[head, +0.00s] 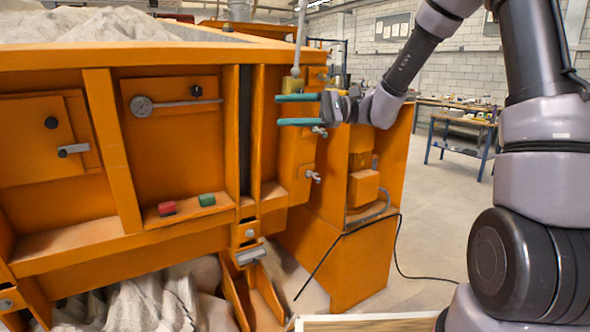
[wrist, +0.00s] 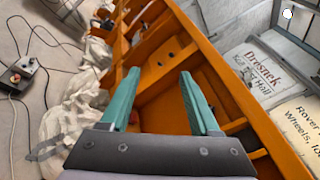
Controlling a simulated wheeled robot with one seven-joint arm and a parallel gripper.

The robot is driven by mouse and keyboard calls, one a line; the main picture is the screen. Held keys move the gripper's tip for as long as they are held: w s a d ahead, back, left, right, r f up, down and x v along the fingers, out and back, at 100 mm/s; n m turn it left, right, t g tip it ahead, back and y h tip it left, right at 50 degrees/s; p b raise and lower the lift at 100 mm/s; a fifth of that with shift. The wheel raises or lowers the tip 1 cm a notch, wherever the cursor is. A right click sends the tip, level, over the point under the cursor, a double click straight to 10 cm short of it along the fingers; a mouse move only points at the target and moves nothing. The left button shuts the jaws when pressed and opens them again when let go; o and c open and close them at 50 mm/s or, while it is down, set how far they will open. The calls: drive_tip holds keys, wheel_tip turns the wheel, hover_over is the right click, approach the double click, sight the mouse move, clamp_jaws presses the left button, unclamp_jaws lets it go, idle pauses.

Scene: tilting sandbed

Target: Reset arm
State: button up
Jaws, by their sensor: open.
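My gripper (head: 297,110) is open, with two green fingers pointing left in the head view. It is held in front of the right end of the orange sandbed (head: 110,150), just right of its dark vertical slot. In the wrist view my gripper (wrist: 160,98) is spread wide, with nothing between its fingers. Orange framework (wrist: 160,78) shows behind the fingers there. My arm comes in from the upper right of the head view. I cannot tell whether the fingers touch the sandbed.
A red button (head: 167,208) and a green button (head: 206,200) sit on the sandbed's ledge. A black cable (head: 398,245) hangs to the floor. Open floor lies toward the blue workbench (head: 465,138).

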drive_tip(key=s+d+f+n+t+h, duration=0.2)
drive_tip(key=s+d+t+h, duration=0.1)
drive_tip(key=s+d+h, duration=0.7)
drive_tip(key=s+d+r+t+h, duration=0.2)
drive_tip(key=d+t+h, duration=0.1)
drive_tip(key=d, duration=0.5)
drive_tip(key=s+d+r+t+h, duration=0.2)
drive_tip(key=s+d+t, duration=0.1)
drive_tip(key=d, duration=0.5)
drive_tip(key=shift+s+r+m+t+h, duration=0.3)
drive_tip(key=shift+t+h, duration=0.1)
drive_tip(key=shift+t, duration=0.3)
